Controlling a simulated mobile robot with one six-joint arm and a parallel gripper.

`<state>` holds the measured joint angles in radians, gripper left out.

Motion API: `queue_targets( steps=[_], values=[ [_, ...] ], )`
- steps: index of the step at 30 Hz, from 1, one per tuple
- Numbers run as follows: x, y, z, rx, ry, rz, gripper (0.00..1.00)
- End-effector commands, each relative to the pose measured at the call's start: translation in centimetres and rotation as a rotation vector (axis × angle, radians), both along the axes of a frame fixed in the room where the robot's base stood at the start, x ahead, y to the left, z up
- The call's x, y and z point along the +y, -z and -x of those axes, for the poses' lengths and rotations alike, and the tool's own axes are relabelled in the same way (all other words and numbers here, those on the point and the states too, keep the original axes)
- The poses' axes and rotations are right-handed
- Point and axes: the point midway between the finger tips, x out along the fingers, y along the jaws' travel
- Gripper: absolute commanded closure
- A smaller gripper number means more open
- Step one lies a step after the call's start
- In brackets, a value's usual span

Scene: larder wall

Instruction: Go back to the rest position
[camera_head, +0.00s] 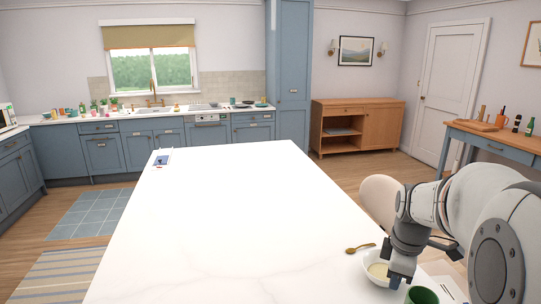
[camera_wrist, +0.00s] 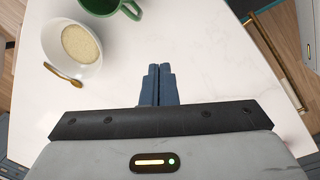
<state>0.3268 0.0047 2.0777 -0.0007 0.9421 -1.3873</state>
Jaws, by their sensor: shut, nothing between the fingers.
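My gripper (camera_head: 397,281) is at the lower right of the head view, low over the right part of the white table (camera_head: 215,215). In the wrist view my gripper (camera_wrist: 156,68) has its two dark fingers together, with nothing between them. A white bowl (camera_wrist: 53,45) with pale contents stands ahead and to the left of the fingers in the wrist view. In the head view the bowl (camera_head: 371,264) shows beside my gripper, partly hidden by it. I cannot tell the exact gap between them.
A green mug (camera_head: 421,296) stands near my gripper; it also shows in the wrist view (camera_wrist: 106,6). A gold spoon (camera_head: 360,248) lies by the bowl. A chair (camera_head: 380,198) stands at the table's right edge.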

Motion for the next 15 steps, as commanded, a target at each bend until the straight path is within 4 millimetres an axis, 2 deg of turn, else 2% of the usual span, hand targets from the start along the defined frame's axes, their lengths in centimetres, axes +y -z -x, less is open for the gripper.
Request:
queue_targets(
  steps=[1, 6, 15],
  values=[
    [1.6, -0.7, 1.1, -0.021, 0.070, -0.007, 1.00],
    [5.7, -1.8, 4.7, -0.077, 0.348, -0.049, 1.00],
    [11.1, -2.0, 11.4, -0.156, 0.811, -0.168, 1.00]
  ],
)
